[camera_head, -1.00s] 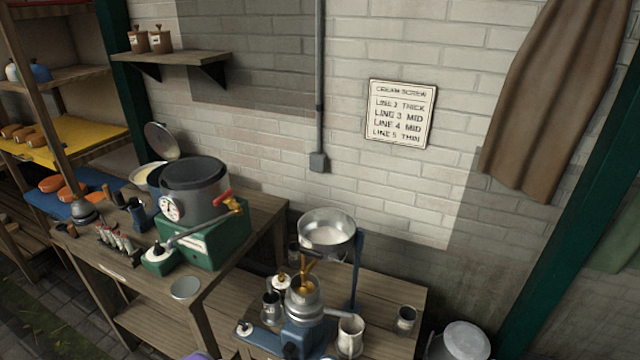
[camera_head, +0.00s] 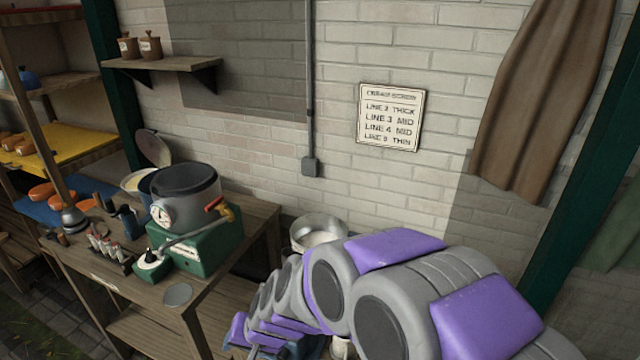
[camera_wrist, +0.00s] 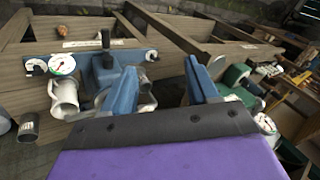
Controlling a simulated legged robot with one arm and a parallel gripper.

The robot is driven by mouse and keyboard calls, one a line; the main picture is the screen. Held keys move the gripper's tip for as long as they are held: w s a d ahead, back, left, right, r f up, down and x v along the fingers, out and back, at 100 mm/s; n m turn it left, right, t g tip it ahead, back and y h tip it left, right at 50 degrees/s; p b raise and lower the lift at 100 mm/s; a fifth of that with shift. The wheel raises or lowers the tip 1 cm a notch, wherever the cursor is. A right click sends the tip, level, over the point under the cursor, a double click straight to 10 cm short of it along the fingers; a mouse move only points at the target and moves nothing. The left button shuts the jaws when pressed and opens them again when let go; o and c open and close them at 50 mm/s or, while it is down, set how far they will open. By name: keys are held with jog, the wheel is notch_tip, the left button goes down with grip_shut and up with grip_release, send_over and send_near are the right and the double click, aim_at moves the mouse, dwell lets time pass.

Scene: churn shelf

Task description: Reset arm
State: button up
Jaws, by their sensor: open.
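My gripper (camera_wrist: 165,82) shows in the wrist view as two blue fingers, apart with nothing between them. Its left finger overlaps the view of a blue machine (camera_wrist: 103,72) with silver spouts, so I cannot tell whether they touch. In the head view, my purple and grey arm reaches in from the lower right over the low bench. It hides most of the separator there, and my gripper cannot be made out clearly at its far end.
A green-based machine with a dark pot (camera_head: 185,188) stands on the left wooden table (camera_head: 228,268). A steel bowl (camera_head: 318,230) shows behind my arm. A sign (camera_head: 390,117) hangs on the brick wall. In the wrist view, a grey cup (camera_wrist: 28,126) stands at left.

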jog(key=s+d+r+g+h, duration=0.2)
jog(key=s+d+r, duration=0.2)
jog(key=s+d, duration=0.8)
jog(key=s+d+r+g+h, duration=0.2)
jog(key=s+d+r+h, duration=0.1)
jog(key=s+d, duration=0.9)
jog(key=d+r, duration=0.1)
jog(key=d, duration=0.4)
jog(key=shift+d+r, duration=0.2)
jog(key=shift+d, duration=0.1)
jog(key=shift+w, duration=0.1)
jog(key=shift+c, duration=0.2)
